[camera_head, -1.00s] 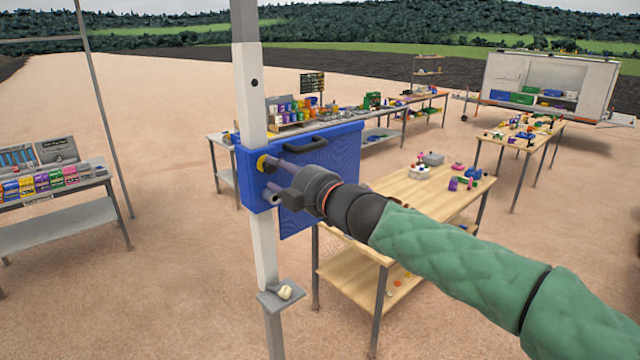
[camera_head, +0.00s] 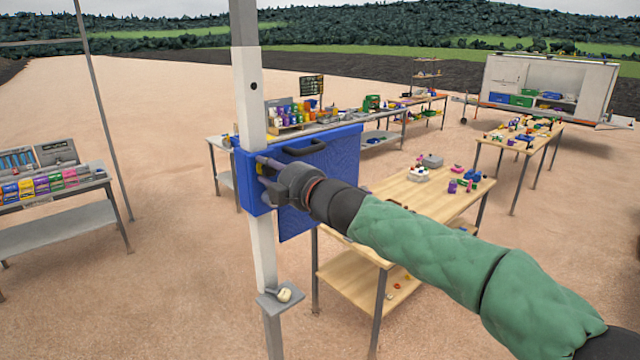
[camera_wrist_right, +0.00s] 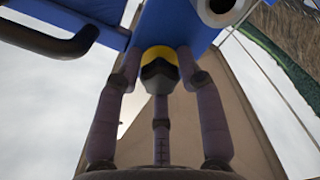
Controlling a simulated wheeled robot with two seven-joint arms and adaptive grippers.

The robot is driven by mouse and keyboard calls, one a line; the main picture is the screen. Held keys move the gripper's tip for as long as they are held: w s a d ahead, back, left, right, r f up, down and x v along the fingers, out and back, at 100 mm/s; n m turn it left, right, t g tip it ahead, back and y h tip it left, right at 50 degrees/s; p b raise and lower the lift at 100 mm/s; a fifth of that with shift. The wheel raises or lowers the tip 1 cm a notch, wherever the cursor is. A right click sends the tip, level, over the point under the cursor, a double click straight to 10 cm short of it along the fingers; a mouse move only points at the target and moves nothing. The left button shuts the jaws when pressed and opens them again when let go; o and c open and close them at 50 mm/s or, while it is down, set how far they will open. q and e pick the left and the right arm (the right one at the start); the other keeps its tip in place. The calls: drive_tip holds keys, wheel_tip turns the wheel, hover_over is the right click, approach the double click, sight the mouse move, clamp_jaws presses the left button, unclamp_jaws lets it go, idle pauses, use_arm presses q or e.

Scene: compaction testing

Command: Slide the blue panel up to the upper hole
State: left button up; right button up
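The blue panel (camera_head: 335,165) sits on the white upright post (camera_head: 262,250), with a dark handle (camera_head: 305,147) on its top part. A dark upper hole (camera_head: 254,86) shows in the post, well above the panel. In the wrist view a yellow and black knob (camera_wrist_right: 159,68) stands out from the blue panel (camera_wrist_right: 155,22). My right gripper (camera_head: 263,170) is at the panel's left part. In the wrist view its fingers (camera_wrist_right: 159,75) stand around the knob, with narrow gaps at the sides. The knob is mostly hidden in the head view. My left gripper is not in view.
A small grey shelf (camera_head: 280,301) with a pale object is on the post below the panel. A wooden table (camera_head: 420,200) with small items stands behind to the right. A grey bench (camera_head: 60,226) stands at the left. The post above the panel looks clear.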

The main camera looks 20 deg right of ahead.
clamp_jaws()
idle(0.6)
